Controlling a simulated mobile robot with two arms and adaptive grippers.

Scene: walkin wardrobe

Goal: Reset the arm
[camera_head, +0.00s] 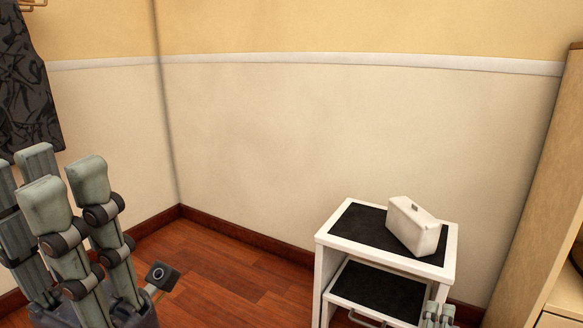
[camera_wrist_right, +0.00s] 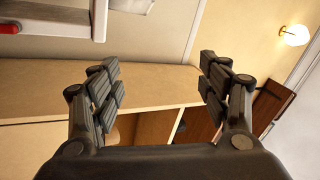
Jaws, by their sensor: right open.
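My left gripper (camera_head: 45,180) stands at the left of the head view with its grey fingers pointing up. Its fingers are apart with nothing seen between them. My right gripper (camera_wrist_right: 160,85) is open and empty in the right wrist view, its two dark fingers wide apart. The tips of my right gripper (camera_head: 437,314) also show small at the bottom of the head view, in front of the white stand (camera_head: 449,262). Most of my right arm is out of the head view.
A white box-shaped item (camera_head: 412,228) sits tilted on the stand's black top. A light wooden cabinet (camera_head: 545,215) is at the right. A dark patterned garment (camera_head: 27,95) hangs at the left. The wooden floor (camera_head: 235,275) between is clear. A lit wall lamp (camera_wrist_right: 293,36) shows in the wrist view.

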